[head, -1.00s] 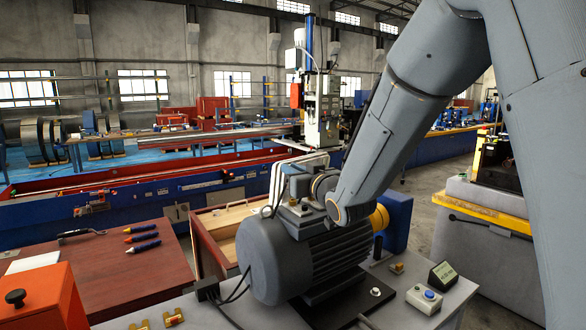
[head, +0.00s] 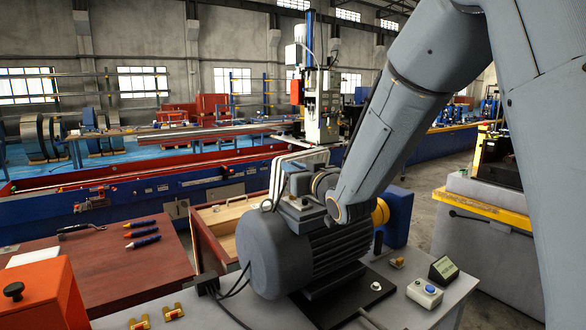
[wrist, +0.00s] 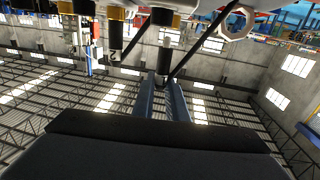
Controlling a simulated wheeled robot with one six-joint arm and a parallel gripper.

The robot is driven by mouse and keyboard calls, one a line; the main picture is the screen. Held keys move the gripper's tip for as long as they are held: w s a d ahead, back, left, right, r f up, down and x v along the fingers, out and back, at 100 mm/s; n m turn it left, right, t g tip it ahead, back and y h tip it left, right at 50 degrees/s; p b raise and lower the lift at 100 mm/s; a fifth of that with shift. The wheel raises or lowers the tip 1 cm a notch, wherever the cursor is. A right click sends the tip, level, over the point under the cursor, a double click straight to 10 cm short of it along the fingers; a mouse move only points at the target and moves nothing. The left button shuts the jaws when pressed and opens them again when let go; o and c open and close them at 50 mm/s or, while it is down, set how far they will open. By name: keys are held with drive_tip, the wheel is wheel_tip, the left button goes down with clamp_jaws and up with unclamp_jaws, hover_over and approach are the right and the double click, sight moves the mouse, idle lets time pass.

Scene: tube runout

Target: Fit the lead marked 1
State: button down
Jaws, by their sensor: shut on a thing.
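A grey finned motor (head: 325,250) lies on the grey bench with a terminal box (head: 298,182) on top. Black leads (head: 238,288) run from its near left side to a small black block (head: 207,283). My arm's end is over the motor's right side and hides what is behind it. In the wrist view, the two grey-blue fingers of my gripper (wrist: 162,90) are close together. A thin black lead (wrist: 200,45) runs up right from their tips. Dark posts with brass-coloured rims (wrist: 115,35) show at the top. No mark 1 is readable.
Several coloured-handled tools (head: 142,233) lie on the brown table at left, beside an orange box (head: 45,300). A blue-button box (head: 425,292) and small display (head: 443,268) are at right on the bench.

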drive_tip(key=shift+f+b, duration=0.85)
drive_tip(key=shift+f, duration=0.25)
drive_tip(key=c, duration=1.7)
unclamp_jaws()
drive_tip(key=shift+b+v, duration=1.25)
drive_tip(key=shift+v, duration=2.65)
